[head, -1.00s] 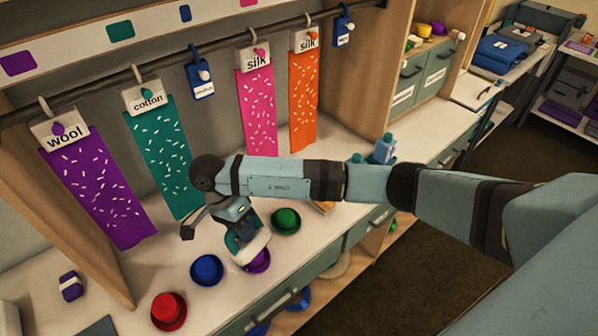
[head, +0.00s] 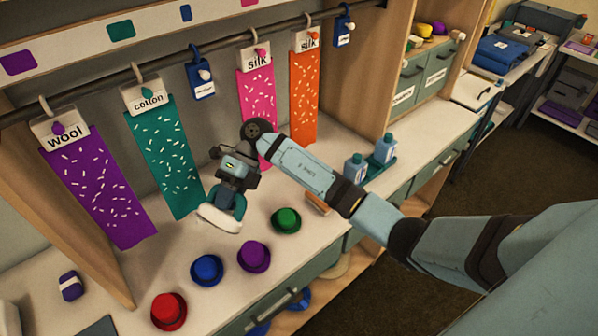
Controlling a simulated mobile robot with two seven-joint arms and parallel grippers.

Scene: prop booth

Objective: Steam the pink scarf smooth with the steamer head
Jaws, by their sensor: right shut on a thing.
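The pink scarf (head: 258,95) hangs from the rail under a tag reading "silk", with white crease-like flecks over it. Its lower part is partly hidden behind my right arm. My right gripper (head: 226,202) is shut on the white steamer head (head: 218,218), held over the counter, left of and below the pink scarf and apart from it. The steamer head is near the lower end of the teal scarf; whether they touch I cannot tell. My left gripper is out of view.
A purple "wool" scarf (head: 97,190), a teal "cotton" scarf (head: 165,155) and an orange "silk" scarf (head: 304,95) hang on the same rail. Red (head: 168,311), blue (head: 206,270), purple (head: 254,257) and green (head: 286,220) hats line the counter. Blue bottles (head: 355,168) stand farther right.

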